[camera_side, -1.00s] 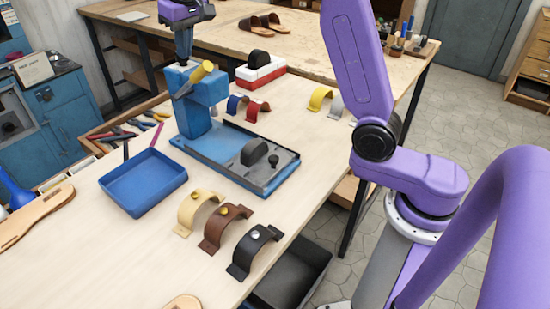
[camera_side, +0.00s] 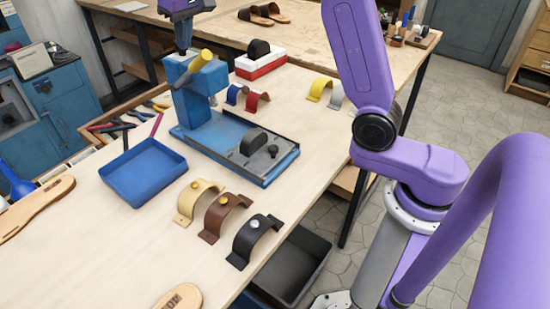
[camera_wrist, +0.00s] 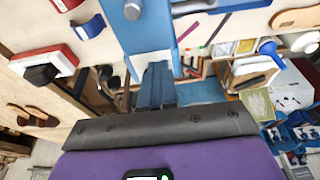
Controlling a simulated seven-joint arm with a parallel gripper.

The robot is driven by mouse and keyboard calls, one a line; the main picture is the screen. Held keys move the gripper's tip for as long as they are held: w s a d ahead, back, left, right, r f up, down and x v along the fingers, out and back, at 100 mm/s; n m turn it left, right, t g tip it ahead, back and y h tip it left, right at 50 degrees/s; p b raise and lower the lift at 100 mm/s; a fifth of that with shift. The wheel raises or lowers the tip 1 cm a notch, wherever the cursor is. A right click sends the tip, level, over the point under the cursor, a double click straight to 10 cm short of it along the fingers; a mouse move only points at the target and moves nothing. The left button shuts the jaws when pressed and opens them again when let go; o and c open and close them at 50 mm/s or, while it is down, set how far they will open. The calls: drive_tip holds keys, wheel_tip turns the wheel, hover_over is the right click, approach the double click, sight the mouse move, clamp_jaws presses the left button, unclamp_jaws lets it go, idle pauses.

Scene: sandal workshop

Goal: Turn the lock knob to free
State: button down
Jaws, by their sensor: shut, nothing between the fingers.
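The blue press (camera_side: 203,100) stands on the bench, with a yellow-ended handle (camera_side: 200,62) angled across its head. A small dark knob (camera_side: 272,150) sits on the press base beside a black half-round block (camera_side: 252,141); I cannot tell for sure that it is the lock knob, nor how it is turned. In the wrist view a round grey knob (camera_wrist: 132,10) shows on the blue press. My gripper (camera_side: 184,52) points down at the head of the press, shut and empty. Its tips are partly hidden behind the head, so contact is unclear.
A blue tray (camera_side: 145,196) lies left of the press. Tan, brown and black straps (camera_side: 258,234) stand along the front edge. A red and white box (camera_side: 261,66) and small straps are behind. Tools fill a tray at the left.

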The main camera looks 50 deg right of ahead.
drive_tip(key=shift+s+d+f, duration=0.1)
drive_tip(key=shift+d+f, duration=0.35)
drive_tip(key=shift+d, duration=1.2)
drive_tip(key=shift+s, duration=0.15)
drive_tip(key=shift+r, duration=0.65)
drive_tip(key=shift+a+r, duration=0.15)
drive_tip(key=shift+r, duration=1.15)
drive_tip(key=shift+a+r, duration=0.1)
drive_tip(key=shift+r, duration=1.15)
